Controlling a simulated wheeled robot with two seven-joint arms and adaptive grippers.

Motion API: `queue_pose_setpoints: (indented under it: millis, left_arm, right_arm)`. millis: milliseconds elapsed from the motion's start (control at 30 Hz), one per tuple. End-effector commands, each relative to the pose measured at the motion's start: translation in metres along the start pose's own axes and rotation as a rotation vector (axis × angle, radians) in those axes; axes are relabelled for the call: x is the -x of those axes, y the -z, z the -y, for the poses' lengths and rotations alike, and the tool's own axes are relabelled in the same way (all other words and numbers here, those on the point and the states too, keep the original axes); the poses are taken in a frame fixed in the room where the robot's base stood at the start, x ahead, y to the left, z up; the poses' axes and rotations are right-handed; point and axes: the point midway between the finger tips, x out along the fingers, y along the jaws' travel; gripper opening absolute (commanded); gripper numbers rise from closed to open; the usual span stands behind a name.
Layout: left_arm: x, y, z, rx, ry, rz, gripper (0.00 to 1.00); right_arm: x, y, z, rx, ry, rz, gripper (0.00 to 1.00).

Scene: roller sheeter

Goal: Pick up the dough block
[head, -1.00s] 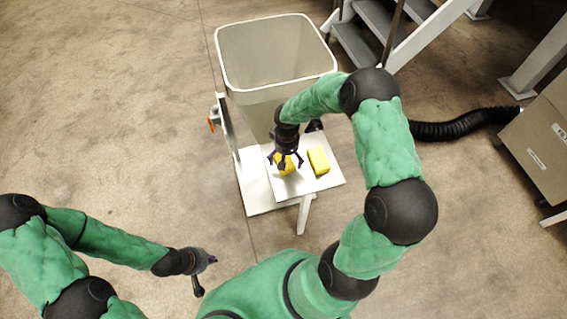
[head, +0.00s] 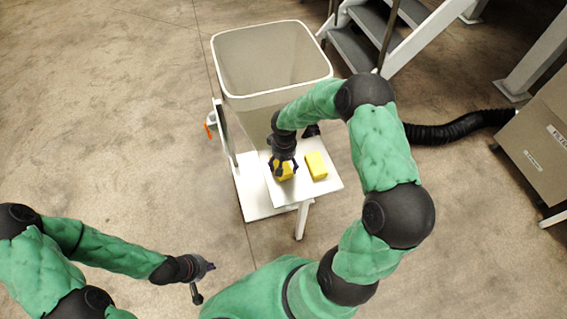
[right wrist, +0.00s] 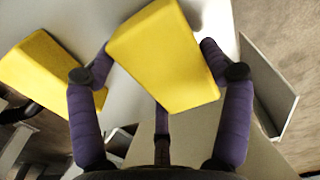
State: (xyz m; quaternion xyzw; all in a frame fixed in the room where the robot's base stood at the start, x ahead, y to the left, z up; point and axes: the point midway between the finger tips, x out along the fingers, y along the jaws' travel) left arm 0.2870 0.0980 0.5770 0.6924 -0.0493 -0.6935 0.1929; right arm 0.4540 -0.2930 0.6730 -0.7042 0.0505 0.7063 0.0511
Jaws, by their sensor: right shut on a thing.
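Two yellow dough blocks lie on a small white table (head: 328,184). My right gripper (head: 284,172) is over the left dough block (head: 286,176), its fingers on either side of it. In the right wrist view the same block (right wrist: 165,60) sits between the purple fingers (right wrist: 158,68), and they are closed against its sides. The other dough block (head: 316,165) lies apart to the right; it also shows in the right wrist view (right wrist: 45,75). My left gripper (head: 203,278) is low at the left, away from the table; its fingers are too small to read.
A large beige bin (head: 270,95) stands directly behind the table. A thin upright panel with an orange part (head: 209,130) is at the table's left. Grey stairs (head: 365,55), a black hose (head: 455,131) and a cardboard-coloured box (head: 540,150) are at the right. Floor at left is clear.

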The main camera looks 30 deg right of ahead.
Motion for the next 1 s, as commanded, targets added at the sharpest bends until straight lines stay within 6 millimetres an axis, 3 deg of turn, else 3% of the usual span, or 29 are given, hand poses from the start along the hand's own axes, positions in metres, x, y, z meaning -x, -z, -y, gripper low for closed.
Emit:
queue_pose_setpoints:
  millis: [233, 500, 700, 1000]
  left_arm:
    - [0.021, -0.001, -0.007, 0.0, 0.0, 0.0, 0.0]
    - [0.047, -0.002, -0.017, 0.0, 0.0, 0.0, 0.0]
    - [0.059, -0.002, -0.021, 0.0, 0.0, 0.0, 0.0]
    - [0.069, -0.003, -0.025, 0.0, 0.0, 0.0, 0.0]
  right_arm:
    - [0.036, -0.001, -0.002, -0.001, -0.001, -0.005, 0.36]
    - [0.093, -0.045, -0.023, -0.004, -0.002, -0.006, 0.36]
    - [0.11, -0.087, -0.043, -0.005, -0.001, -0.002, 0.36]
    - [0.124, -0.121, -0.059, -0.002, -0.001, -0.003, 0.36]
